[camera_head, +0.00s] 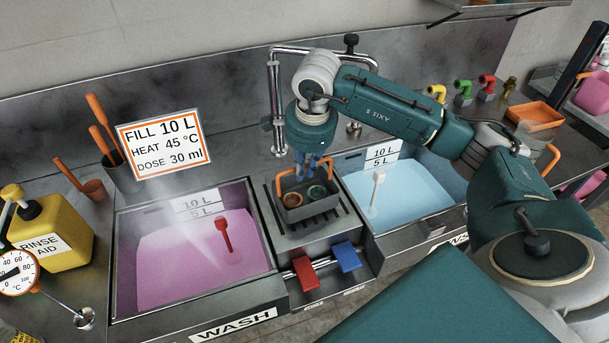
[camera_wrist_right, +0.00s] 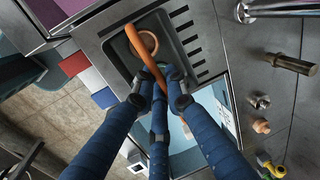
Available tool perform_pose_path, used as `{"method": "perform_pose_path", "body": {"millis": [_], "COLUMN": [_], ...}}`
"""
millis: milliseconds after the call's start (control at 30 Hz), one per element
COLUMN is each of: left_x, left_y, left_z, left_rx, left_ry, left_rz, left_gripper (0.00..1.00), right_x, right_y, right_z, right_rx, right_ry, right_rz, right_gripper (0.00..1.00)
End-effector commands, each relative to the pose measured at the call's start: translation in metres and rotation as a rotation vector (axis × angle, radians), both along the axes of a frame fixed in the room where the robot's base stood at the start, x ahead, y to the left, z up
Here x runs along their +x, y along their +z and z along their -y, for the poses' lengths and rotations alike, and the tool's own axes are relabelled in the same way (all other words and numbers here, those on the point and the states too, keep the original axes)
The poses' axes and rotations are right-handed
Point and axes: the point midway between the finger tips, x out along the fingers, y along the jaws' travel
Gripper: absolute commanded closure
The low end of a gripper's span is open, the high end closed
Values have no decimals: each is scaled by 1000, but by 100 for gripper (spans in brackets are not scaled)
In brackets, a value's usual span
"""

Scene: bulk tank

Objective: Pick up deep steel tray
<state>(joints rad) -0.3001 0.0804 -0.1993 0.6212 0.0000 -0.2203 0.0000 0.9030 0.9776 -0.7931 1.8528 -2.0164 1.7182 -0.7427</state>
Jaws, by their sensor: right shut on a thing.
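The deep steel tray (camera_head: 296,215) is a small dark box with an orange arched handle (camera_head: 281,180). It is over the slotted drain plate between the two sinks; I cannot tell whether it touches the plate. A brown round piece (camera_head: 290,201) and a green round piece (camera_head: 316,195) are in it. My right gripper (camera_head: 308,172) comes down from above and is shut on the orange handle. In the right wrist view the blue fingers (camera_wrist_right: 160,85) close around the handle, over the tray (camera_wrist_right: 120,58), and hide part of its inside. My left gripper is out of view.
A pink-filled sink (camera_head: 180,262) with a red plug handle is on the left, and a blue-filled sink (camera_head: 410,195) on the right. A steel faucet (camera_head: 275,95) stands behind. Red (camera_head: 304,273) and blue (camera_head: 346,256) blocks are in front. A yellow bottle (camera_head: 50,235) stands at far left.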

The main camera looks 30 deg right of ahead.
Motion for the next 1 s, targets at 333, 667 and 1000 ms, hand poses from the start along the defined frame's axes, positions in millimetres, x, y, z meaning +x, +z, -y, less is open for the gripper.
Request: {"method": "perform_pose_path", "body": {"millis": [333, 667, 1000], "left_x": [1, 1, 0], "left_y": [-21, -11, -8], "left_z": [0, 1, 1], "left_rx": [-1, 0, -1], "left_ry": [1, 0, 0], "left_rz": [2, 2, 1], "left_gripper": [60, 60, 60], "right_x": [3, 1, 0], "right_y": [94, 170, 187], "right_z": [-1, 0, 0], "right_rx": [2, -1, 0], "right_ry": [1, -1, 0], "right_rz": [13, 6, 2], "right_gripper": [100, 100, 100]}}
